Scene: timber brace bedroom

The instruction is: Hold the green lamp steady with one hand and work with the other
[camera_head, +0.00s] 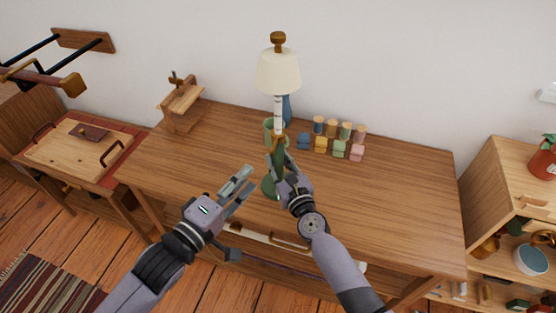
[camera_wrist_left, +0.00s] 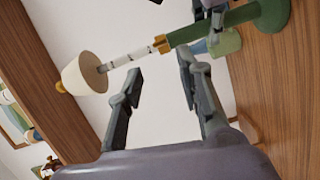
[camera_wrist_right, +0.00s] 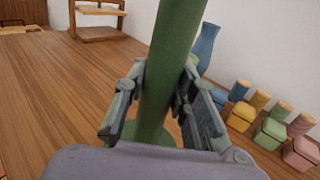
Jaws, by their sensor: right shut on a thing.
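The green lamp (camera_head: 278,72) stands upright on the wooden desk, with a cream shade, brown knob on top, banded white upper stem, brass collar and green lower stem. My right gripper (camera_head: 279,162) is shut around the green stem, and the right wrist view shows the stem (camera_wrist_right: 166,75) between its fingers. My left gripper (camera_head: 245,182) is open and empty, left of the lamp's base. In the left wrist view the lamp (camera_wrist_left: 85,78) lies across the picture beyond the spread fingers (camera_wrist_left: 161,64). The right gripper partly hides the lamp's base in the head view.
A blue vase (camera_wrist_right: 207,48) stands behind the lamp. Several coloured blocks and spools (camera_head: 340,147) sit right of it. A small wooden stand (camera_head: 181,104) is at the back left. The desk's right side (camera_head: 400,195) is clear. A shelf (camera_head: 500,180) stands at the right.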

